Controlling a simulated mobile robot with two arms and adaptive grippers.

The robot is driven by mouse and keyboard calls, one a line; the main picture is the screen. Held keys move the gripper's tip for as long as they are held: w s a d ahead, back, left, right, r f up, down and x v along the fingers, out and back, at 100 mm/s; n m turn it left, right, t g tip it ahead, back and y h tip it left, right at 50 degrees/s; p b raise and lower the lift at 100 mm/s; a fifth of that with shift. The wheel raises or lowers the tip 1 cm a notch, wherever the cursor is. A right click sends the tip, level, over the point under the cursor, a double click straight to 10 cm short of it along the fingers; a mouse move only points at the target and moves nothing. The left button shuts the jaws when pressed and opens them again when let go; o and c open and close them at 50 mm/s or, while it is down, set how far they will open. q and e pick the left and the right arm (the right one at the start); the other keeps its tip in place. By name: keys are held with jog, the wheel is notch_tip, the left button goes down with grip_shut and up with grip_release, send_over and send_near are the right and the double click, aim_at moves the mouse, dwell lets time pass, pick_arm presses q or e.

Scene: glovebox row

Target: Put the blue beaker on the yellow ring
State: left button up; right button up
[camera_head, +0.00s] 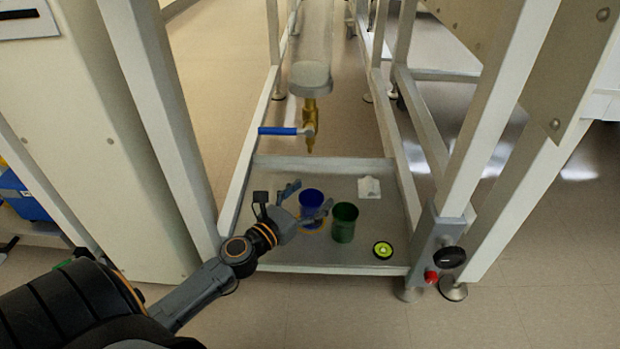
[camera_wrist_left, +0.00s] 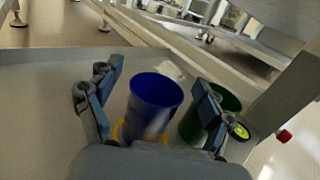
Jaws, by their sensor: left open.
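The blue beaker (camera_head: 312,200) stands upright on the grey tray, and it shows in the left wrist view (camera_wrist_left: 155,98). The yellow ring (camera_wrist_left: 120,131) shows as an arc at the beaker's base; the beaker appears to stand on it, but its far side is hidden, so I cannot tell how well centred it is. My left gripper (camera_head: 309,197) is open, with one finger on each side of the beaker; in the left wrist view (camera_wrist_left: 157,78) gaps show between beaker and fingers. My right gripper is not in view.
A green beaker (camera_head: 344,223) stands close to the right of the blue one, beside my right-hand finger. A round lime-and-black item (camera_head: 383,250) and a white piece (camera_head: 369,187) lie on the tray (camera_head: 300,258). A brass valve with blue handle (camera_head: 278,131) hangs above. Frame posts flank the tray.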

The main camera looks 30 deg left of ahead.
pick_arm(q)
notch_tip(320, 180, up, 7)
dwell(0.4)
dwell(0.9)
